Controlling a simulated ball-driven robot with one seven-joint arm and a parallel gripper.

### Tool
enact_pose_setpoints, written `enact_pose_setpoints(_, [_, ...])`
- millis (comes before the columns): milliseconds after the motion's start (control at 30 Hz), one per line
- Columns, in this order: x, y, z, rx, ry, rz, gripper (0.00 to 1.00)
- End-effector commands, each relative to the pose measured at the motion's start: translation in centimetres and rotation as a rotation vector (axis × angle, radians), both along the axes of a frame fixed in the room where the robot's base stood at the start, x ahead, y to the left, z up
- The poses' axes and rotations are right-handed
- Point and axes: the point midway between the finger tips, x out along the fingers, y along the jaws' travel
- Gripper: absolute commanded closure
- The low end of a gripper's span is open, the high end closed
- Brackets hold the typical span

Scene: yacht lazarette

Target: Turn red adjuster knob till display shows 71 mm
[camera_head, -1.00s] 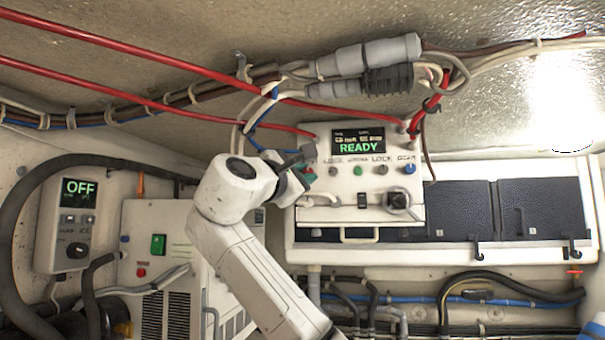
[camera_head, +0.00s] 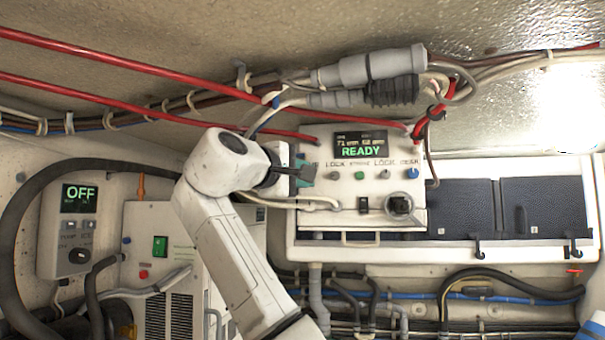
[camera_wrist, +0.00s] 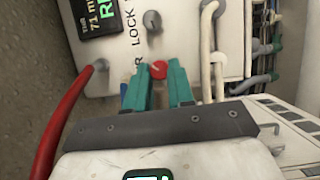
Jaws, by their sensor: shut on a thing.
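The red adjuster knob (camera_wrist: 158,69) sits between the tips of my gripper's teal fingers (camera_wrist: 158,78) in the wrist view, and the gripper is shut on it. In the head view my gripper (camera_head: 307,172) is at the left side of the white control panel (camera_head: 345,190) and hides the knob. The display (camera_head: 360,144) reads READY in green, with a small line above it that looks like 71 mm and a second, less clear value. In the wrist view the display (camera_wrist: 97,15) also shows 71, partly cut off.
On the panel are a grey knob (camera_wrist: 152,19), a green button (camera_head: 359,175), a blue knob (camera_head: 412,173) and a black switch (camera_head: 363,205). A red cable (camera_wrist: 70,115) runs close beside my gripper. A control box (camera_head: 80,225) at left shows OFF.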

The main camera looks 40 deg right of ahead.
Motion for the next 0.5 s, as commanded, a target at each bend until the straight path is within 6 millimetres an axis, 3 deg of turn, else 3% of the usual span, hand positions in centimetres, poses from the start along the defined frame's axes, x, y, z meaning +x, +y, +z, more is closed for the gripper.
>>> enact_pose_setpoints(467, [-0.01,-0.05,-0.21,0.014,-0.011,-0.003,1.0])
enact_pose_setpoints(500, [-0.02,-0.06,-0.22,0.014,-0.011,-0.003,0.76])
